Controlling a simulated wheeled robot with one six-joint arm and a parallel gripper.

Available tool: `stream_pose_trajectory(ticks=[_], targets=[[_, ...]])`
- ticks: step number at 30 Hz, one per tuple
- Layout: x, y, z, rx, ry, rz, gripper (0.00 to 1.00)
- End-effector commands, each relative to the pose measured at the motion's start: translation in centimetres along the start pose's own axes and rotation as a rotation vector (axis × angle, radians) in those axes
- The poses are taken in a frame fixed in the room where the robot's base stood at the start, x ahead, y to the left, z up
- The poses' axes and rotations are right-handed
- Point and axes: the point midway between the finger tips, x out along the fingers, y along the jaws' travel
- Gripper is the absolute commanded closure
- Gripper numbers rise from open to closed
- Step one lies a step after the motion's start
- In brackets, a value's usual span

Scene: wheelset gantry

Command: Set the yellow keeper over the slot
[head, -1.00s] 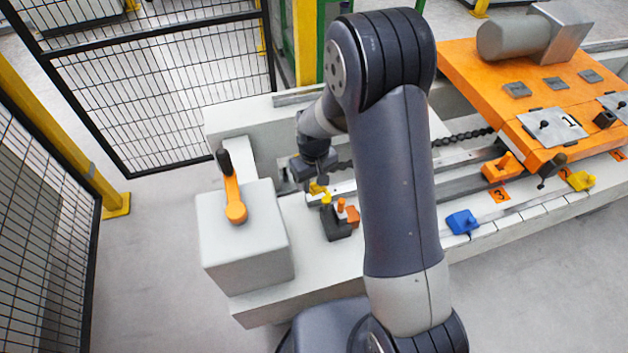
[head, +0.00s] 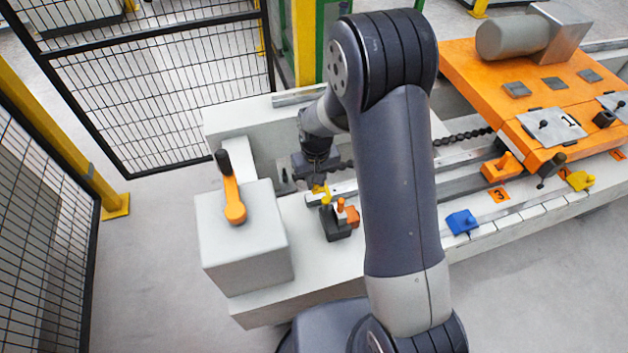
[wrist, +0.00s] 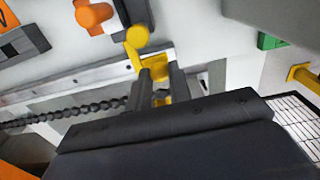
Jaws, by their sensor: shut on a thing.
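My gripper (head: 318,178) is shut on the yellow keeper (head: 320,190), just behind a black block (head: 336,226) on the pale bed. In the wrist view the keeper (wrist: 149,63) sticks out beyond the fingertips of my gripper (wrist: 161,86), with its round yellow knob (wrist: 137,37) near the black block (wrist: 134,10). I cannot tell whether the keeper touches the block or the rail. The slot cannot be made out clearly in either view.
An orange piece (head: 352,215) sits at the black block. A grey box with an orange lever (head: 235,205) stands left. A blue piece (head: 462,222), another yellow piece (head: 580,180) and an orange carriage (head: 470,75) are right. A dark chain (wrist: 65,111) runs along the bed.

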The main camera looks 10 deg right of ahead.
Motion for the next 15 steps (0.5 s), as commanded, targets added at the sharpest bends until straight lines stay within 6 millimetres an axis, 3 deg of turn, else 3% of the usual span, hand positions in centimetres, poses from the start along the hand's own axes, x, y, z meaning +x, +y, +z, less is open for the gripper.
stream_pose_trajectory(ticks=[15], targets=[[0.0,2.1,-0.2,0.485,0.001,0.0,1.0]])
